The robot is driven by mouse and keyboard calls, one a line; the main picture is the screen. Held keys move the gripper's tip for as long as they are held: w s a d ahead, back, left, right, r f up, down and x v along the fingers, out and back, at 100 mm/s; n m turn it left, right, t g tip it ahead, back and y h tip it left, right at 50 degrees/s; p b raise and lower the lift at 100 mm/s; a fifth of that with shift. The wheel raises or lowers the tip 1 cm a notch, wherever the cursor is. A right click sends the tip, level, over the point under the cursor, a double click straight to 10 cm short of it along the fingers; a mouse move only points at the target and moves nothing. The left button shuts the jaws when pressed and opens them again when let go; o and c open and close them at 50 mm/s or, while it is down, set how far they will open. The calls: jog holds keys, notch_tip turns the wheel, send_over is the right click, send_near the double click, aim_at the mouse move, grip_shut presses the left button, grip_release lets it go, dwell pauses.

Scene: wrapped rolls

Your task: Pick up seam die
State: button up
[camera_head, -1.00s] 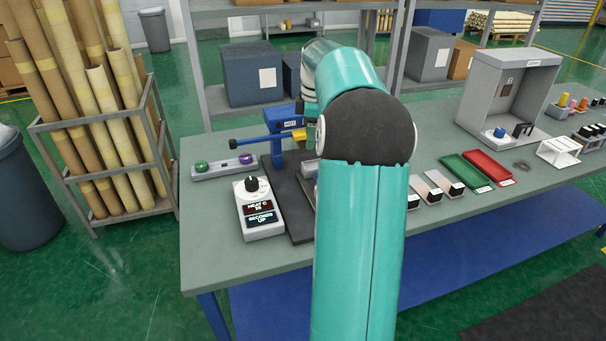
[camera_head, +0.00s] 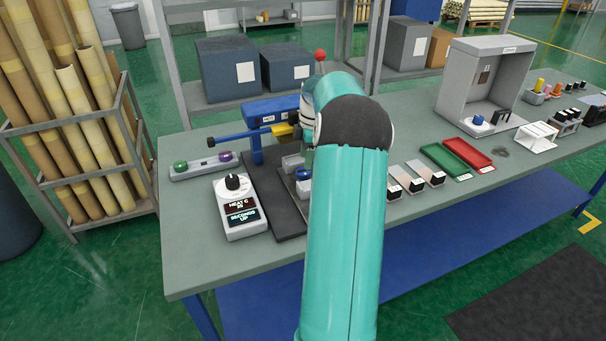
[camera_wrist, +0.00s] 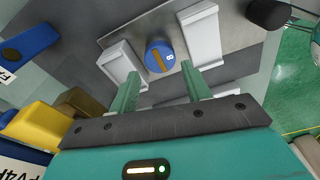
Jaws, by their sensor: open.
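A round blue piece (camera_wrist: 160,55) with a tan bar and a white mark, which looks like the seam die, sits between two pale blocks on a grey plate in the wrist view. In the head view it is a small blue spot (camera_head: 303,174) beside my arm. My gripper (camera_wrist: 161,70) is open and empty. Its two teal fingers point at the blue piece, one toward each side of it; whether they touch it I cannot tell. In the head view my arm hides the gripper.
A blue press (camera_head: 268,112) with a yellow part stands behind the plate. A heat and seconds control box (camera_head: 239,207) is to the left. Pale blocks (camera_wrist: 121,63) flank the blue piece closely. Green (camera_head: 443,158) and red (camera_head: 467,153) trays lie to the right.

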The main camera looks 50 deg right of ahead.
aim_at(303, 170)
jog(key=f, duration=0.5)
jog(key=shift+w+a, duration=0.25)
jog(key=c, duration=0.7)
jog(key=shift+r, duration=0.1)
jog(key=shift+c, duration=0.6)
jog(key=shift+r, duration=0.15)
